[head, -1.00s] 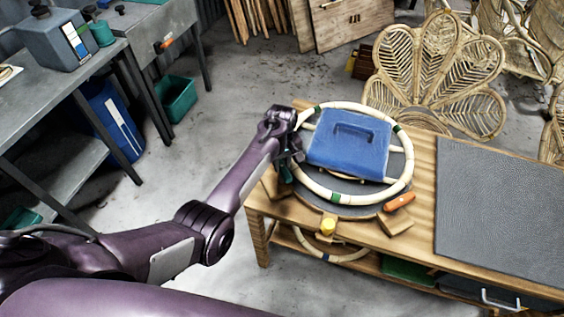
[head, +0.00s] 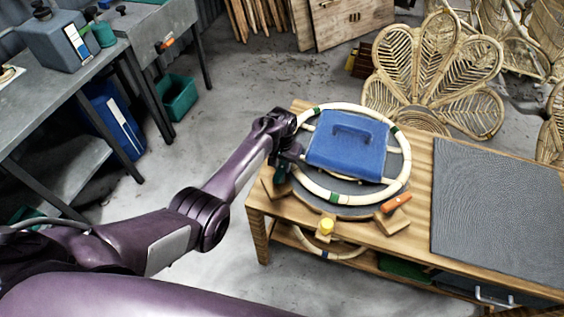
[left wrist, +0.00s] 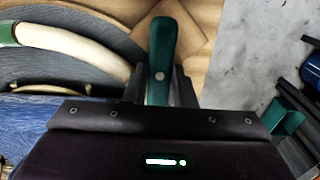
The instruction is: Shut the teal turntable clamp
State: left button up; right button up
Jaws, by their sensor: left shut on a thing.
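The teal clamp (head: 281,174) sits at the left edge of the round grey turntable (head: 350,187) on the wooden bench. Its teal handle (left wrist: 163,48) stands between the fingers in the left wrist view, with a pivot dot near its lower end. My left gripper (head: 284,162) is shut on this handle. The gripper body hides the lower part of the clamp. A pale rattan ring (head: 313,187) with green bands lies on the turntable around a blue block (head: 349,150). My right gripper is not in view.
An orange-handled clamp (head: 397,203) and a yellow-handled clamp (head: 326,227) sit at the turntable's front and right edge. A grey mat (head: 500,210) covers the bench's right side. A rattan petal-shaped chair back (head: 430,75) stands behind.

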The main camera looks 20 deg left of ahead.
pick_arm(q)
jog(key=m, duration=0.4)
jog(key=shift+m, duration=2.2)
jog(key=o, duration=1)
jog(key=shift+w+r+p, duration=0.1)
jog(key=shift+r+p, duration=0.2)
jog(key=shift+r, duration=0.25)
notch_tip(320, 180, up, 7)
jog(key=shift+f, duration=0.15)
